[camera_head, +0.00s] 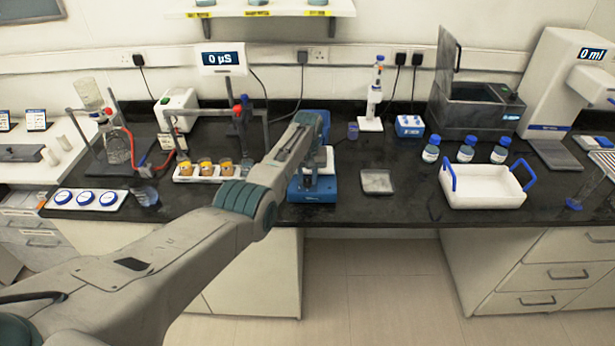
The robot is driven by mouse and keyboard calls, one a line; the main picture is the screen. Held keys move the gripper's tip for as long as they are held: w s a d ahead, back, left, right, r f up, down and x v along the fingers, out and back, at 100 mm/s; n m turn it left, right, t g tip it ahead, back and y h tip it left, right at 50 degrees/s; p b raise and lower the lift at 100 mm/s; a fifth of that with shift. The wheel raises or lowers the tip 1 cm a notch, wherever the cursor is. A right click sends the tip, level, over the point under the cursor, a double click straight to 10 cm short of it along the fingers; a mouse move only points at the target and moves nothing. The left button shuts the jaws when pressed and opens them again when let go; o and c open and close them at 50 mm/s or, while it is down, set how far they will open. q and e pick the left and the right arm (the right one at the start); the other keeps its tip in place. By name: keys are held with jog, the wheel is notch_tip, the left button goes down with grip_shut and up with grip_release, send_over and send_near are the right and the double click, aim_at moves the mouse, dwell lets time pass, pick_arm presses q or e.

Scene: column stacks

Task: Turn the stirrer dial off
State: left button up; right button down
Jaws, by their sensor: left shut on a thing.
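The stirrer (327,189) is a blue unit with a pale top plate, standing near the front edge of the black bench, in the middle of the head view. My left arm reaches in from the lower left and over the bench. My left gripper (311,181) points down at the front of the stirrer and is shut on its dial. The dial itself is mostly hidden by the gripper, so its setting cannot be read. My right gripper is not in view.
A rack of amber-filled cups (205,172) stands left of the stirrer. A grey square pan (377,181) lies just right of it. A white tray with blue handles (486,193) and blue-capped bottles (466,150) stand farther right. Bare bench lies between pan and tray.

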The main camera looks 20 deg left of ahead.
aim_at(308, 178)
pick_arm(q)
jog(key=o, duration=0.7)
jog(key=shift+w+r, duration=0.1)
jog(key=shift+r, duration=0.5)
notch_tip(308, 178, up, 10)
jog(key=b, duration=0.3)
jog(key=shift+f, duration=0.15)
